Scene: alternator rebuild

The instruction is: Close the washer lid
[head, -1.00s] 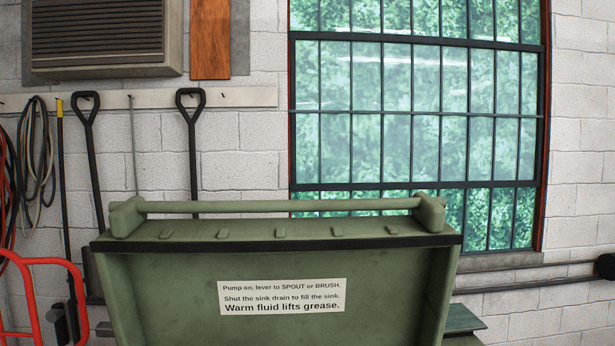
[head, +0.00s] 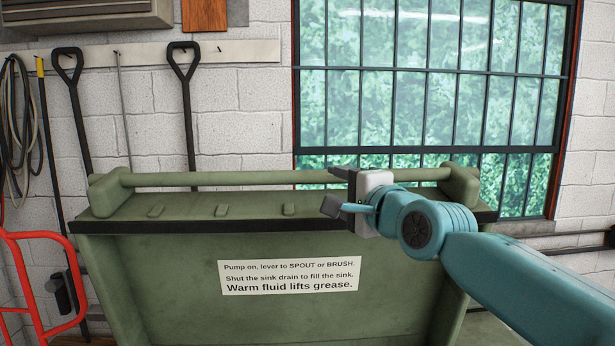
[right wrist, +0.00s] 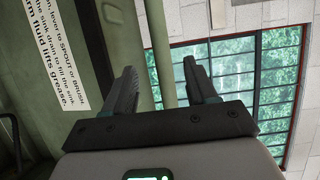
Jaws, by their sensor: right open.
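The green washer lid (head: 180,270) stands raised, its inner face with a printed label (head: 290,276) toward me. A round green handle bar (head: 230,180) runs along its top edge between two end brackets. My right gripper (head: 338,190) is at the bar, right of its middle, and hides part of it. In the right wrist view the gripper's two fingers (right wrist: 163,75) are apart, and the bar (right wrist: 160,45) runs up through the gap between them. Contact with the bar cannot be told. My left gripper is not in view.
Behind the lid are a barred window (head: 440,90) and a white block wall. Black-handled tools (head: 185,90) and hoses (head: 20,120) hang at the left. A red tubular frame (head: 50,240) stands at the left edge.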

